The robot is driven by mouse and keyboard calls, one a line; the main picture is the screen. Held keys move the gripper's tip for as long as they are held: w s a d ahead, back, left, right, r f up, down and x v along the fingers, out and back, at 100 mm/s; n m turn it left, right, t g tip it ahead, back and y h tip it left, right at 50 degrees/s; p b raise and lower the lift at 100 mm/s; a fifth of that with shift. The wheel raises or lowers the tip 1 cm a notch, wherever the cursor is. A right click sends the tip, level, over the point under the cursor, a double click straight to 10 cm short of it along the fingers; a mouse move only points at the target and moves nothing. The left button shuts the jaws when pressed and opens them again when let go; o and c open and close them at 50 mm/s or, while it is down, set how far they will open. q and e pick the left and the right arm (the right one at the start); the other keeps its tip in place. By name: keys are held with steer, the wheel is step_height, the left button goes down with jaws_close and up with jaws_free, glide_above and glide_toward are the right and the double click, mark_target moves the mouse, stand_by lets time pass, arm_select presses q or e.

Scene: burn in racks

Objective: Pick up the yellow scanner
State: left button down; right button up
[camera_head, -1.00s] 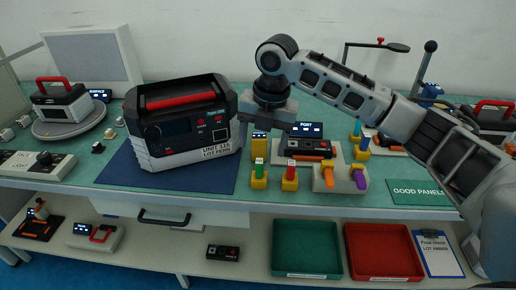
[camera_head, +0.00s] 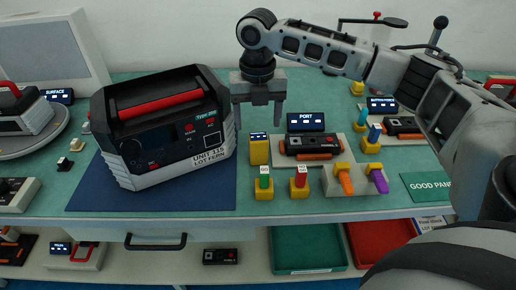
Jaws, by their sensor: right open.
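The yellow scanner (camera_head: 259,152) appears to be the upright yellow block with a small dark lit display on top. It stands on the green bench, just right of the blue mat. My right gripper (camera_head: 258,122) points down with its two fingers spread and nothing between them. In the picture its fingertips are just above and to either side of the scanner's top; how far off they are in depth I cannot tell. My left gripper does not show.
A black unit with a red handle (camera_head: 165,128) stands on the blue mat (camera_head: 215,196), close left. The PORT display (camera_head: 305,122) and a black-orange device (camera_head: 311,145) are close right.

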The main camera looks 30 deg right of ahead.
mark_target(258, 136)
steer(key=f, duration=0.6)
steer(key=shift+w+d+f, duration=0.1)
steer(key=shift+d+f, duration=0.1)
steer(key=c, duration=1.2)
steer(key=shift+r, duration=0.1)
